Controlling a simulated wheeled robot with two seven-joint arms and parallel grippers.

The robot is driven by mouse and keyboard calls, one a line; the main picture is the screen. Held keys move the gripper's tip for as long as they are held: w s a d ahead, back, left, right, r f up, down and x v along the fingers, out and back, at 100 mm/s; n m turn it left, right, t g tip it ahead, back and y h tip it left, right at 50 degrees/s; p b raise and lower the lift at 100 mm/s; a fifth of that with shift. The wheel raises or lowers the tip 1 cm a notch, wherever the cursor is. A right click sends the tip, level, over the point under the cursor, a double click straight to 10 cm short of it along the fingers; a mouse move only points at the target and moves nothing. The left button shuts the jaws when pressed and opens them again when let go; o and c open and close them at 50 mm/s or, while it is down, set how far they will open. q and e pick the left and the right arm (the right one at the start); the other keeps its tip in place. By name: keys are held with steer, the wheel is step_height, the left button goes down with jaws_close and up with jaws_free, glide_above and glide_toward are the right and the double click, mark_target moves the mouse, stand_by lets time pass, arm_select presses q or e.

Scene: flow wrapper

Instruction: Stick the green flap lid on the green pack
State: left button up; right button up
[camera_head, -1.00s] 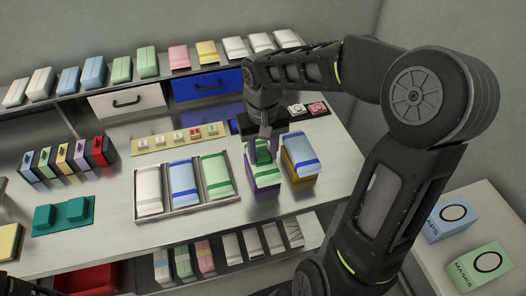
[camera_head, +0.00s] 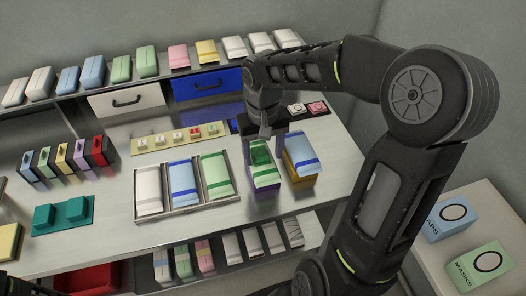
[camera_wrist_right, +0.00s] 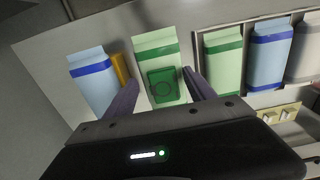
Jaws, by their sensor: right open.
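A light green pack with a dark green band lies on a purple stand; the pack shows in the head view (camera_head: 267,178) and in the right wrist view (camera_wrist_right: 154,47). The dark green flap lid (camera_head: 261,153) lies flat against the pack's face, and it also shows in the right wrist view (camera_wrist_right: 162,85) below the band. My right gripper (camera_head: 262,148) is open, with one finger on each side of the pack and lid. The fingers stand apart from the lid in the right wrist view (camera_wrist_right: 160,78).
A blue-banded pack (camera_head: 304,168) on an orange stand is close on the right. A tray (camera_head: 170,212) with white, blue and green packs lies on the left. A teal holder (camera_head: 62,226) stands further left.

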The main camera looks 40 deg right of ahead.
steer(key=shift+r, duration=0.1)
step_height(320, 180, up, 8)
steer(key=shift+f, duration=0.15)
stand_by(0.5)
stand_by(0.4)
